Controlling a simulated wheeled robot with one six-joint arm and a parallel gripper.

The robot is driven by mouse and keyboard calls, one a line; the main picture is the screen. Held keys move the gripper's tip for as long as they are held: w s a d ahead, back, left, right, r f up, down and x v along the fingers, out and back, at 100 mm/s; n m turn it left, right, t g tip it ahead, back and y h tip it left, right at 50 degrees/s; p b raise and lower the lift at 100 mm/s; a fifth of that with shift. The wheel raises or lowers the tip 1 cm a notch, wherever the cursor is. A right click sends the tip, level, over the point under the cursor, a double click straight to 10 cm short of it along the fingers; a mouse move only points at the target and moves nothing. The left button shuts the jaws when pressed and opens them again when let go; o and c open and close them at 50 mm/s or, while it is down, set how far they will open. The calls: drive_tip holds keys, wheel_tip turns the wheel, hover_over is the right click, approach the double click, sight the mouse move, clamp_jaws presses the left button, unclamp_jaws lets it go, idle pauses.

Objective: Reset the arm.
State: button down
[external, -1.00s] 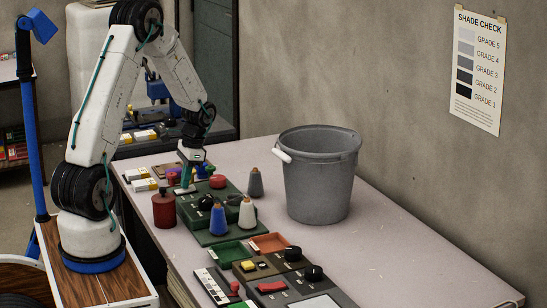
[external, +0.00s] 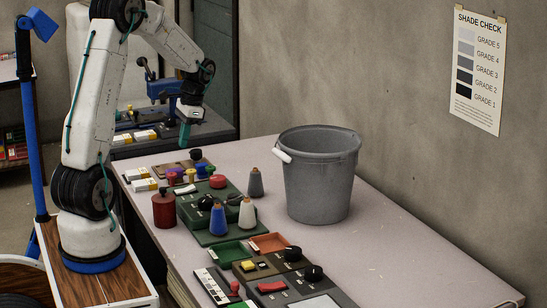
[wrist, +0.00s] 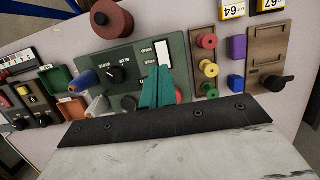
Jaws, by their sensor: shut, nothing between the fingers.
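My arm stands at the left of the table (external: 390,259) in the external view, bent over at the elbow. My gripper (external: 184,134) hangs in the air above the far end of the table, with its teal fingers pointing down. In the wrist view the teal fingers (wrist: 160,88) are together, with nothing held between them. They appear in front of the green control panel (wrist: 125,72), near its white rocker switch (wrist: 162,52). The gripper is clear of the panel in the external view.
A grey bucket (external: 318,185) stands by the wall. Blue (external: 218,220) and white (external: 247,214) cones, a dark grey cone (external: 255,182) and a red canister (external: 164,209) stand around the panels. The table's right front is clear.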

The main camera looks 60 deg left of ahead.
drive_tip(key=shift+r, duration=0.6)
drive_tip(key=s+d+r+t, duration=0.1)
drive_tip(key=s+d+r, duration=0.2)
drive_tip(key=s+d, duration=0.3)
drive_tip(key=s+d+r+t, duration=0.1)
drive_tip(key=s+d+r, duration=0.3)
drive_tip(key=d, duration=1.2)
drive_tip(key=s+d+r+t, duration=0.2)
drive_tip(key=s+d+r, duration=0.2)
drive_tip(key=s+d, duration=0.4)
drive_tip(key=d, duration=0.3)
drive_tip(key=shift+d, duration=0.1)
idle(0.5)
